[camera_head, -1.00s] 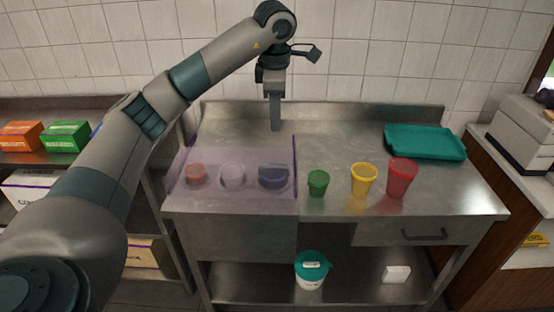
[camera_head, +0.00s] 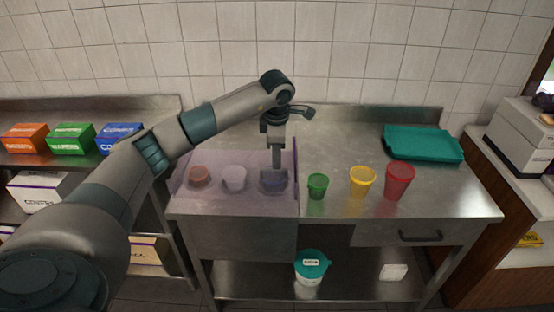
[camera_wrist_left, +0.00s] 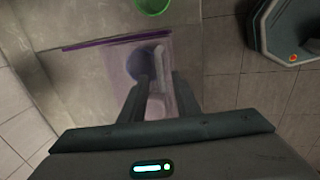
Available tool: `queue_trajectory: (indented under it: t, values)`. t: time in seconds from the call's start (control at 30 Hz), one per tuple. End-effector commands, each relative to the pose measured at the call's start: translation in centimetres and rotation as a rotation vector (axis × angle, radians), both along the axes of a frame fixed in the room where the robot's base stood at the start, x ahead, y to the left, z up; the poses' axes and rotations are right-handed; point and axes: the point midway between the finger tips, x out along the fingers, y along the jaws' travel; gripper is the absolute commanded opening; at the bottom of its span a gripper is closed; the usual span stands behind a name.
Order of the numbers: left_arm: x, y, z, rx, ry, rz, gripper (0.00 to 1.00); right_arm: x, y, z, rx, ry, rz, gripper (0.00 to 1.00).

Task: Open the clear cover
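The clear cover (camera_head: 216,165) is a see-through, purple-tinted lid over the left part of the steel counter and looks closed. Under it sit an orange-brown bowl (camera_head: 199,177), a pale bowl (camera_head: 234,178) and a dark blue bowl (camera_head: 274,186). My left gripper (camera_head: 273,176) is at the cover's right end, in line with the blue bowl; contact with the cover is unclear. In the left wrist view my fingers (camera_wrist_left: 160,78) are apart, pointing toward the cover's purple edge (camera_wrist_left: 110,41) and the blue bowl (camera_wrist_left: 138,65). My right gripper is not in view.
A green cup (camera_head: 317,186), a yellow cup (camera_head: 362,182) and a red cup (camera_head: 399,181) stand right of the cover. A teal tray (camera_head: 424,143) lies at the back right. The tiled wall (camera_head: 350,60) rises behind the counter (camera_head: 340,150).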

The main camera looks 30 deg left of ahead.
Motion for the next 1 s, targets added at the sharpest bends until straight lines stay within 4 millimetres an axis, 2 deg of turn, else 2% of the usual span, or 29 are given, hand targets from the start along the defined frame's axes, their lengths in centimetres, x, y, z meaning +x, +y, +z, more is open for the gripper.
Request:
queue_trajectory:
  t: [0.03, 0.3, 0.7, 0.77, 0.83, 1.0]
  values:
    - [0.0, 0.1, -0.6, 0.000, 0.004, 0.000, 0.29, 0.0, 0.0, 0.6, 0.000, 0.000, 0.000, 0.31]
    - [0.6, 0.4, -3.6, 0.000, 0.001, 0.000, 0.29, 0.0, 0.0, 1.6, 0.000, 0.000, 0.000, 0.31]
    - [0.7, 0.4, -4.2, 0.000, 0.000, -0.001, 0.29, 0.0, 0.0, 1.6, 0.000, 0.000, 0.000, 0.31]
    - [0.7, 0.4, -4.2, 0.000, 0.000, -0.001, 0.17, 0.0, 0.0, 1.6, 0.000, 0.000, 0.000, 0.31]
    - [0.7, 0.4, -4.2, 0.000, 0.000, -0.001, 0.01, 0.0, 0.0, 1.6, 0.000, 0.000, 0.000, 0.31]
    - [0.7, 0.4, -4.2, 0.000, 0.000, 0.000, 0.00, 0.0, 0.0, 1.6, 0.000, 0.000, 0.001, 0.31]
